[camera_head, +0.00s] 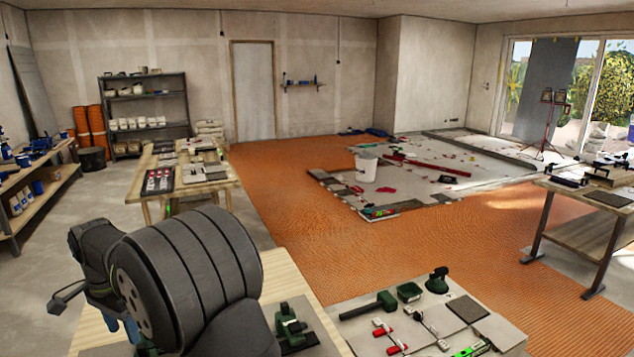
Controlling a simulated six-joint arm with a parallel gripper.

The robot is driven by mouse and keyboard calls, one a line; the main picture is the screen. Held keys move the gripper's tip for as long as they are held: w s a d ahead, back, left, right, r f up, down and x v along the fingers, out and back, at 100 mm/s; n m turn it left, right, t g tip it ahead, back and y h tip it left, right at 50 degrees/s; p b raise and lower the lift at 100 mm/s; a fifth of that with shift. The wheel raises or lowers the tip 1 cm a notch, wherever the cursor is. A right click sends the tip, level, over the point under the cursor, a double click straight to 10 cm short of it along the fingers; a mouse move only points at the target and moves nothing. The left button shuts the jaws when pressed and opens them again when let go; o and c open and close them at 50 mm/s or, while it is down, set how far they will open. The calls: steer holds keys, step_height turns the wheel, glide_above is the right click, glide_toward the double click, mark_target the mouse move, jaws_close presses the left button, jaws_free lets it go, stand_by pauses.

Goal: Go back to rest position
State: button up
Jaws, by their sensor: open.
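My arm fills the lower left of the head view, with its large dark rounded links in front of the near wooden bench. My gripper (122,328) shows in part at the left of these links, with two blue fingers pointing down and a little apart. It is open, and I see nothing between the fingers. The large link hides part of the gripper and whatever lies behind it. I cannot tell how high the fingertips are above the bench.
The near bench (283,273) carries a green tool (289,325). A grey board (345,326) to its right holds several hand tools. A wooden table (142,188) stands behind my arm. A white bucket (366,167) stands on the tiled area. The orange floor (290,190) is mostly clear.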

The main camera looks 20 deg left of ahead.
step_height(320, 180, up, 6)
steer(key=f, duration=0.1)
step_height(320, 180, down, 17)
steer(key=shift+r, duration=0.2)
steer(key=shift+f, duration=0.35)
steer(key=n, duration=0.4)
steer(key=shift+r, duration=0.1)
steer(key=n, duration=0.9)
steer(key=shift+n, duration=2.2)
steer(key=shift+o, duration=0.2)
